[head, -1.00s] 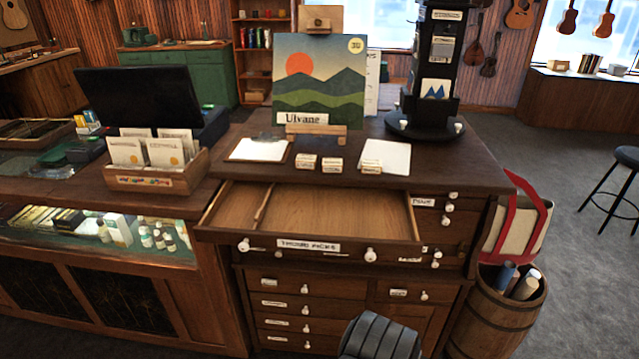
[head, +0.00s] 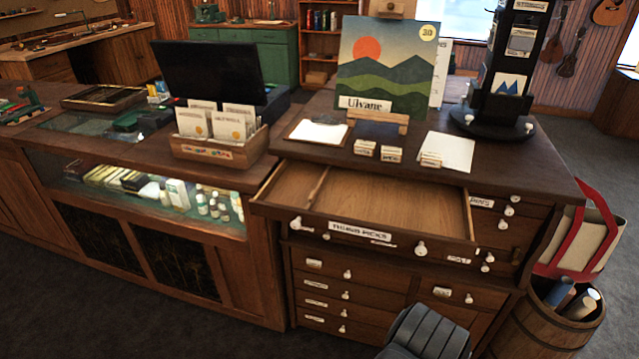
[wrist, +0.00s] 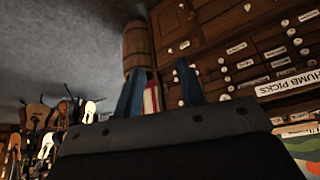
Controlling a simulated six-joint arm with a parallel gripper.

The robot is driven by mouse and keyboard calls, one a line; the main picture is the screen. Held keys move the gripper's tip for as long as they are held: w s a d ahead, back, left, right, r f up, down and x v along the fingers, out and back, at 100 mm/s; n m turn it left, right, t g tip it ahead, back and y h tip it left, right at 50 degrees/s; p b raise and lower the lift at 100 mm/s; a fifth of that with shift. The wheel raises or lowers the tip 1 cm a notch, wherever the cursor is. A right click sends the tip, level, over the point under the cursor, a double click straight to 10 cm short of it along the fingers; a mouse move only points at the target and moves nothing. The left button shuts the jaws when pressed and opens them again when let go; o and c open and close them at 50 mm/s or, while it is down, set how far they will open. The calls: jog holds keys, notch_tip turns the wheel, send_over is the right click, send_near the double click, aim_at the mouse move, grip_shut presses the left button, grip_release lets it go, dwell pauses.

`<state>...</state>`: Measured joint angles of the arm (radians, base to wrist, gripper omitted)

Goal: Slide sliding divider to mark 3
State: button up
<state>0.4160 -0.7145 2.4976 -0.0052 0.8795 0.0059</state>
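The sliding divider (head: 318,184) is a thin wooden strip standing across the left part of an open, otherwise empty drawer (head: 400,203) labelled THUMB PICKS. It stands close to the drawer's left wall. No numbered marks can be made out. My gripper (wrist: 157,84) shows in the wrist view with its two blue fingers apart and nothing between them. The fingers are away from the divider, which is not in the wrist view. A dark grey part of my arm shows at the bottom of the head view, below and in front of the drawer; the fingers are not visible there.
Above the drawer, the cabinet top (head: 540,175) holds a landscape picture (head: 388,68), small blocks (head: 391,154), a white sheet (head: 452,150) and a dark display stand (head: 500,125). A barrel (head: 540,325) and red-strapped bag (head: 590,240) stand at right. A card box (head: 215,158) sits left.

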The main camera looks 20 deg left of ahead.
dwell(0.3)
jog(key=shift+c, duration=0.6)
jog(key=w+d+r+n+g, duration=0.25)
jog(key=w+d+n, duration=0.35)
jog(key=w+n, duration=0.55)
notch_tip(320, 180, up, 15)
jog(key=m+t+y, duration=0.2)
jog(key=m, duration=0.5)
send_over(312, 195)
jog(key=s, duration=0.7)
jog(key=x, duration=1.7)
jog(key=shift+s+a+f, duration=0.1)
jog(key=shift+s+a, duration=0.05)
jog(key=shift+a, duration=0.05)
